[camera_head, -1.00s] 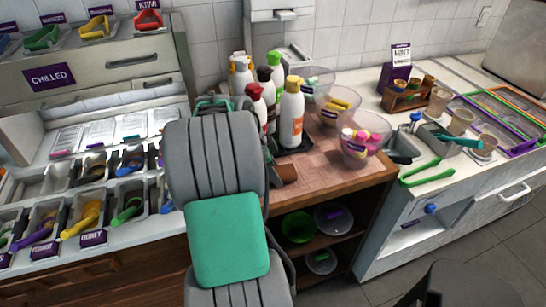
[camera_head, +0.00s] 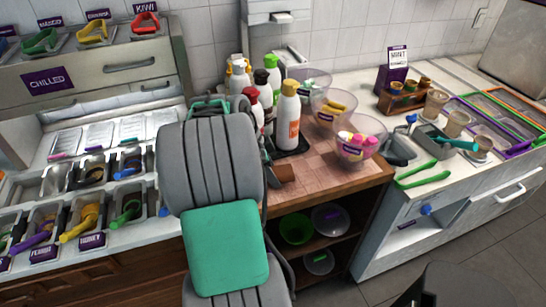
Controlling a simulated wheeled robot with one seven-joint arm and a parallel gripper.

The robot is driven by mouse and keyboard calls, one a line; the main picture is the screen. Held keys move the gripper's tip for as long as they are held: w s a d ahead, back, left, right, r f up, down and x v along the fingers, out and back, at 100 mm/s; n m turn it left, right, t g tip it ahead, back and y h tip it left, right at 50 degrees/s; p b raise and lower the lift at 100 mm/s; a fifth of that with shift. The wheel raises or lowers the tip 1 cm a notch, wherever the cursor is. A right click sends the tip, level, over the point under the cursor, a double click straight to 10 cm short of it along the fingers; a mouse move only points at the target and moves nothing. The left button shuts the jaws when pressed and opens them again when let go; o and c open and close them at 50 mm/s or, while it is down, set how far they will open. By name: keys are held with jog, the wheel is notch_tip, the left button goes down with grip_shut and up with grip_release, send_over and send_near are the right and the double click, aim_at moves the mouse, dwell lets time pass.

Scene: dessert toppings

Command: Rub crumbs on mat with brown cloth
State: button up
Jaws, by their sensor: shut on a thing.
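My gripper (camera_head: 269,172) is low over the wooden counter, mostly hidden behind my own grey and green arm. It is shut on the brown cloth (camera_head: 285,174), of which a small brown part shows just right of the arm. The cloth is at or close to the counter surface; I cannot tell whether it touches. A pinkish-brown checked mat (camera_head: 318,167) covers the counter to the right of the cloth. Crumbs are too small to make out.
Squeeze bottles (camera_head: 288,115) stand on a dark tray behind the cloth. Clear bowls (camera_head: 359,138) line the counter's right side. Topping tubs (camera_head: 86,222) lie left. Green tongs (camera_head: 424,175) rest on the white counter. The mat's front right is clear.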

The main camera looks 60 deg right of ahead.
jog(key=shift+p+v, duration=0.45)
jog(key=shift+v, duration=0.5)
jog(key=shift+s+r+p, duration=0.2)
jog(key=shift+r+p, duration=1)
jog(key=shift+r, duration=0.65)
jog(key=shift+w, duration=0.1)
